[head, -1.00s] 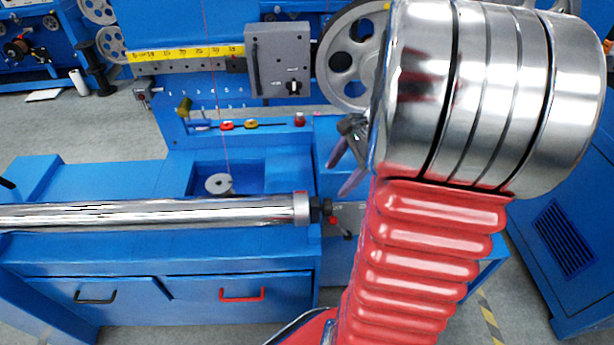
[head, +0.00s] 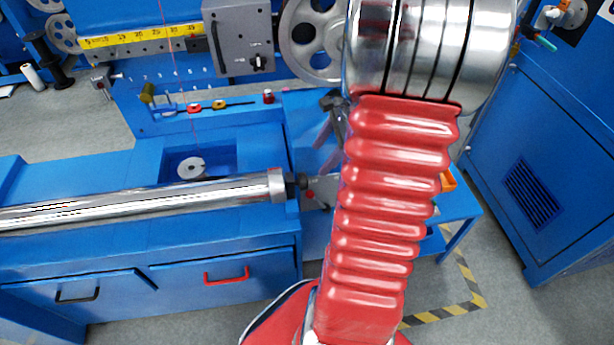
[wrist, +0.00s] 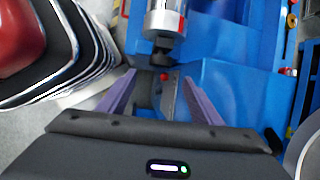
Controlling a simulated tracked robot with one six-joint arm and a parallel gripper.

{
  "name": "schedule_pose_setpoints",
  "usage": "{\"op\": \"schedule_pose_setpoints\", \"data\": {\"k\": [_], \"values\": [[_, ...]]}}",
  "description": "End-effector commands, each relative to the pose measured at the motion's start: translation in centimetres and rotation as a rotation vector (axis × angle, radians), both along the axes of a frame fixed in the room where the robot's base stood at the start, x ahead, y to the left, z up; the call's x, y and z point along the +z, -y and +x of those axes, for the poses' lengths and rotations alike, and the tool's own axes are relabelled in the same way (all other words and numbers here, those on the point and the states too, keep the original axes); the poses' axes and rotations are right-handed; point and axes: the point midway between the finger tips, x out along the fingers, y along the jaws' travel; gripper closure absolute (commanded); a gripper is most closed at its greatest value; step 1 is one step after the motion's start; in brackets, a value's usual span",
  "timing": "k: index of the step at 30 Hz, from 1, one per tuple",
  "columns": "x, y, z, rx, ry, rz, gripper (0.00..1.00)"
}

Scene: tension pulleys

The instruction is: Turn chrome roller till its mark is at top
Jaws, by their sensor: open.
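The chrome roller (head: 140,200) is a long shiny cylinder lying across the blue bench at the left in the head view. Its right end has a collar and a dark shaft end. The roller's end also shows at the top middle of the wrist view (wrist: 165,18). I cannot make out its mark for certain; reflections streak the surface. My gripper (wrist: 158,88) is open and empty, with its purple fingers spread apart below the roller's dark shaft end in the wrist view. In the head view my gripper (head: 328,128) is mostly hidden behind my arm.
A small red knob (head: 310,195) sits beside the shaft end. A grey control box (head: 238,38) and a spoked pulley (head: 310,38) are at the back. Drawers with a black and a red handle (head: 227,276) are below the roller. A blue cabinet (head: 550,170) stands at the right.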

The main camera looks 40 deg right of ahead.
Motion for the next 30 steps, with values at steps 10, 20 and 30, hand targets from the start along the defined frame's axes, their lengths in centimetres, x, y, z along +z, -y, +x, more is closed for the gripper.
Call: {"op": "schedule_pose_setpoints", "data": {"k": [10, 20, 30], "values": [[-5.0, -1.5, 1.6, 0.002, -0.002, 0.004, 0.41], [-9.3, -2.6, 3.1, 0.001, -0.002, 0.002, 0.41], [-10.5, -2.9, 3.5, 0.000, -0.001, -0.001, 0.41]]}}
